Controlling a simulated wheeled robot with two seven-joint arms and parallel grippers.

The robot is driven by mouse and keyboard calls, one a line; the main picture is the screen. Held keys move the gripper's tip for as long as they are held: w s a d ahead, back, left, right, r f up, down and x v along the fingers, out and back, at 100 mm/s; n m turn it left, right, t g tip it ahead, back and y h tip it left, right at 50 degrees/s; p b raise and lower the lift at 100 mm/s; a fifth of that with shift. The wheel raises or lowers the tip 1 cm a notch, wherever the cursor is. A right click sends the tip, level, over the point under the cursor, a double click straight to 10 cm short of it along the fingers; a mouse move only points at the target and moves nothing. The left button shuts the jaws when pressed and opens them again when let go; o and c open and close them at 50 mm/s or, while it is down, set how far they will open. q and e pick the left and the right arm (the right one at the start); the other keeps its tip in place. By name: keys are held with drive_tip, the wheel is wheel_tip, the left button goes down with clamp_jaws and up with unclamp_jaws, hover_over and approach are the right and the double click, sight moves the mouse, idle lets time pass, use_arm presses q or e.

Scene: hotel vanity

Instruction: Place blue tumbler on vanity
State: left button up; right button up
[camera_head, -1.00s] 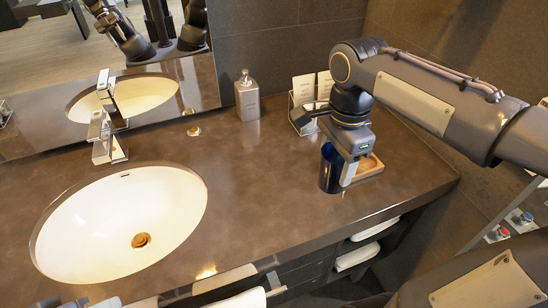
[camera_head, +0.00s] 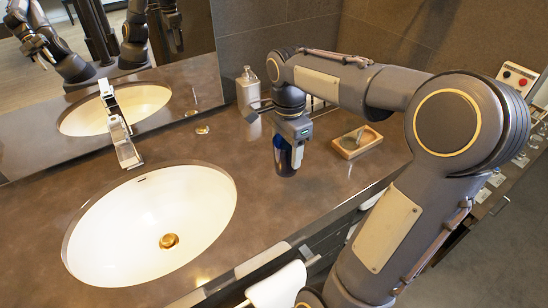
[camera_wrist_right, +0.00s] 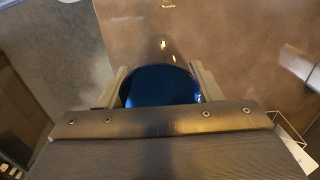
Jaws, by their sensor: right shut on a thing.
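The blue tumbler (camera_head: 285,158) is dark blue and upright at the right of the basin, over or on the brown vanity top (camera_head: 225,150). My right gripper (camera_head: 290,146) is shut on it from above. I cannot tell whether the tumbler's base touches the vanity. In the right wrist view the tumbler's blue round top (camera_wrist_right: 160,86) sits between the two fingers.
A white basin (camera_head: 135,215) with a metal faucet (camera_head: 118,125) is at left. A soap dispenser (camera_head: 247,90) stands near the mirror. A wooden soap dish (camera_head: 357,142) lies right of the tumbler. White towels (camera_head: 278,290) hang below the front edge. Bare countertop lies between basin and tumbler.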

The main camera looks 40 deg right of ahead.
drive_tip(key=shift+w+a+f, duration=0.1)
drive_tip(key=shift+w+f, duration=0.85)
drive_tip(key=shift+f, duration=0.6)
drive_tip(key=shift+w+d+f, duration=0.1)
drive_tip(key=shift+w+f, duration=0.85)
drive_tip(key=shift+f, duration=0.6)
drive_tip(key=shift+w+a+f, duration=0.1)
drive_tip(key=shift+w+f, duration=0.85)
drive_tip(key=shift+f, duration=0.6)
drive_tip(key=shift+f, duration=0.2)
drive_tip(key=o, duration=1.1)
drive_tip(key=shift+r, duration=0.1)
